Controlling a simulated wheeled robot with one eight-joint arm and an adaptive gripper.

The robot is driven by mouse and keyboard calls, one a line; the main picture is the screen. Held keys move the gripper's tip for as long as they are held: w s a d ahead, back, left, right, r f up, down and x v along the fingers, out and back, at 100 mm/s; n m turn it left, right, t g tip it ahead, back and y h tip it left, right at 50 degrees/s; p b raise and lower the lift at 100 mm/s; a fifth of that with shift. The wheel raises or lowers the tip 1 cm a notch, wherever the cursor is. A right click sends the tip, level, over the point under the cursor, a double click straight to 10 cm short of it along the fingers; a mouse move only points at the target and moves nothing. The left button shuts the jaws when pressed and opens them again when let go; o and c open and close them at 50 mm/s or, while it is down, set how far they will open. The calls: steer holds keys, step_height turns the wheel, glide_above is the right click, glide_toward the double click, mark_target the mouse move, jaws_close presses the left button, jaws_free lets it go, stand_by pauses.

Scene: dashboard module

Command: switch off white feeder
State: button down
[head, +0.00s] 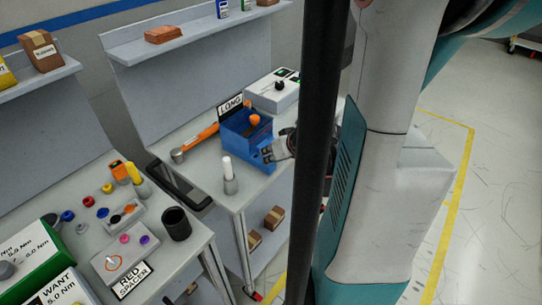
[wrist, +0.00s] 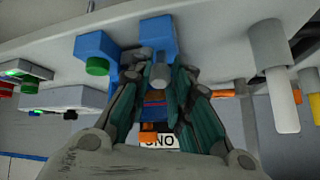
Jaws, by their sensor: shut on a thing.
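My gripper (head: 268,153) is at the unit's right front side. In the wrist view, my gripper's fingers (wrist: 160,88) are closed around a small grey round part (wrist: 160,72), beside blue blocks (wrist: 95,46). A green button (wrist: 97,66) is on the left block. A white-grey box (head: 275,92) with a black knob (head: 279,85) and green lights stands behind. No label shows which unit is the white feeder.
A white peg in a grey holder (head: 229,178) stands left of my gripper. An orange-handled tool (head: 196,142) lies behind it. The left bench holds a black cup (head: 176,223), a green box (head: 30,255) and small coloured parts. A dark pole hides part of my arm.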

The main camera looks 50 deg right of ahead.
stand_by(0.3)
steer(key=c, duration=1.4)
jaws_free()
steer(key=shift+c, duration=0.2)
